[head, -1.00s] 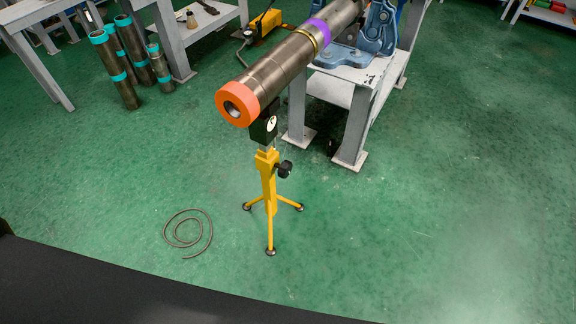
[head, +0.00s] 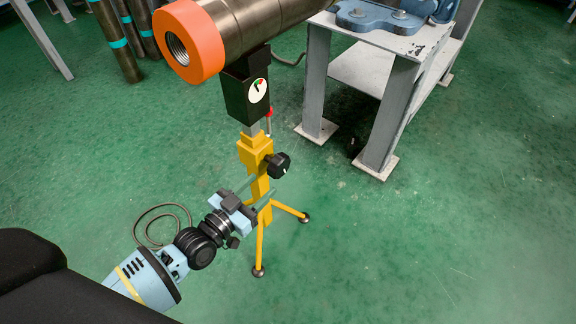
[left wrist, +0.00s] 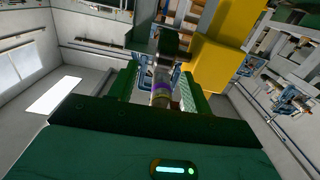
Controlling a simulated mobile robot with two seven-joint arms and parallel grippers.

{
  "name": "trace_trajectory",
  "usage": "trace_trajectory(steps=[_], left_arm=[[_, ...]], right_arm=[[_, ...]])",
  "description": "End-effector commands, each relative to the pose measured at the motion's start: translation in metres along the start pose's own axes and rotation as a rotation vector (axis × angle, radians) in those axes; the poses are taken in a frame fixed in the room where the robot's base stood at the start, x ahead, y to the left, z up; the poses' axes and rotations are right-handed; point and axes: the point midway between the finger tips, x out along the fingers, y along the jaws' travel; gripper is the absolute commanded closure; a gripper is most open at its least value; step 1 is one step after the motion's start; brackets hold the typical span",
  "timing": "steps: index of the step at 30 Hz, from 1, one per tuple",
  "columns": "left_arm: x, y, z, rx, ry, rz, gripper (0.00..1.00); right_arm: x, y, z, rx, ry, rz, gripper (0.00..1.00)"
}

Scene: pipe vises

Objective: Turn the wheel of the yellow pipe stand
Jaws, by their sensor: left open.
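The yellow pipe stand (head: 252,152) stands on the green floor on its splayed legs. Its wheel, a black knob (head: 278,165), sticks out on the right side of the yellow column. The stand's black head with a small dial (head: 245,97) is under the pipe's end. My left gripper (head: 261,188) is open and empty, beside the column, a little below and left of the wheel, and apart from the wheel. My right gripper is not in view.
A thick pipe with an orange end (head: 202,50) hangs over the stand. A grey bench (head: 395,110) with a blue vise (head: 380,14) stands at right. A cable loop (head: 160,212) lies on the floor behind my left arm. The floor at right is clear.

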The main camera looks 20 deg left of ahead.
Motion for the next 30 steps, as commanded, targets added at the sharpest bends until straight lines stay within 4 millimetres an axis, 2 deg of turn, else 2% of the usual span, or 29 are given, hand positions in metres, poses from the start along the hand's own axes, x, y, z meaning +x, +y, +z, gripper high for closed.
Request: trace_trajectory(steps=[3,8,13,24,30], left_arm=[[0.009,-0.007,0.002,0.005,0.019,-0.003,0.51],[0.011,-0.008,-0.001,0.008,0.027,-0.004,0.51],[0.018,-0.008,-0.001,0.007,0.027,-0.004,0.51],[0.07,-0.008,-0.001,0.007,0.026,-0.004,0.51],[0.086,-0.008,-0.002,0.006,0.025,-0.004,0.51]], right_arm=[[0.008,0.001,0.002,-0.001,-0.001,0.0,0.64],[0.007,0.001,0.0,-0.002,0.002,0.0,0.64],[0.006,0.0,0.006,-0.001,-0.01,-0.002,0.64],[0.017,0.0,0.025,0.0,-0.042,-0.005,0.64],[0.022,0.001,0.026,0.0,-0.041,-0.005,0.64]])
